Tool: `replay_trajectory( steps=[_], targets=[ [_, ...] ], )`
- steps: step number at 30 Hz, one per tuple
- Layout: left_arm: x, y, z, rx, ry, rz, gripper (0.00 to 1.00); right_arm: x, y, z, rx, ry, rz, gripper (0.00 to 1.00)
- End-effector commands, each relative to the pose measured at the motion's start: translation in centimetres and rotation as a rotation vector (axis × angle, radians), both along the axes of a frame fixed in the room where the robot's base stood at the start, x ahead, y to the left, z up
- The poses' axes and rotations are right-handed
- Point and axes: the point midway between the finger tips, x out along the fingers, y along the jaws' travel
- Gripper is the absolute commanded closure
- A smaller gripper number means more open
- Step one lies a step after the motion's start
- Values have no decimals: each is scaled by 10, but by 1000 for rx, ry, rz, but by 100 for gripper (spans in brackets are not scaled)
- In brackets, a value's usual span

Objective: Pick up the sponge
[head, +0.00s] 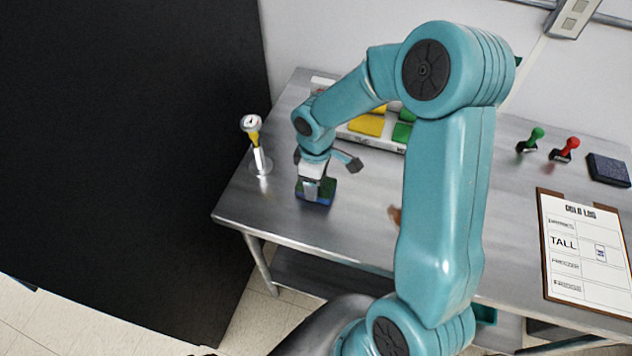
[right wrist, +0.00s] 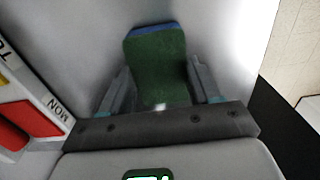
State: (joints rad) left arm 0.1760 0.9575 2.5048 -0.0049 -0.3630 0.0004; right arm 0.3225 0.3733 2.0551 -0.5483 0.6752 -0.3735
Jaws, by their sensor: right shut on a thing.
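The sponge (head: 328,194) is green with a blue side and sits at the left part of the steel table (head: 350,232), under my right gripper (head: 313,186). In the right wrist view the sponge (right wrist: 157,58) stands between the two grey fingers of my right gripper (right wrist: 160,84), which is shut on it. I cannot tell whether the sponge touches the table or is slightly above it. My left gripper is not in view.
A white tray (head: 372,141) with yellow and green pieces lies behind, partly hidden by my arm. Green (head: 536,136) and red (head: 569,146) stamps, a dark pad (head: 608,169) and a clipboard (head: 584,245) are at right.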

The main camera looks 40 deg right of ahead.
Motion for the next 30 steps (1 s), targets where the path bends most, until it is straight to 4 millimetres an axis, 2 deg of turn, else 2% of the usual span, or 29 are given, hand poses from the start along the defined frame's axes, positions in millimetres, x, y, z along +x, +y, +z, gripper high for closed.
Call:
replay_trajectory(
  steps=[5,8,15,19,24,30],
  targets=[
    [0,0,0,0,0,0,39,1,0,27,-2,-8,0,66],
    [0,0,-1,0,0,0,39,2,0,53,-2,-11,0,66],
    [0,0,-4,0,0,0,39,2,0,129,-1,-9,1,66],
    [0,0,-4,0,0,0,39,1,0,161,0,-8,2,66],
    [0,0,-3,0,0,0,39,1,0,186,0,-4,2,66],
    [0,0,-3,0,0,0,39,0,0,196,1,-2,1,66]
  ],
)
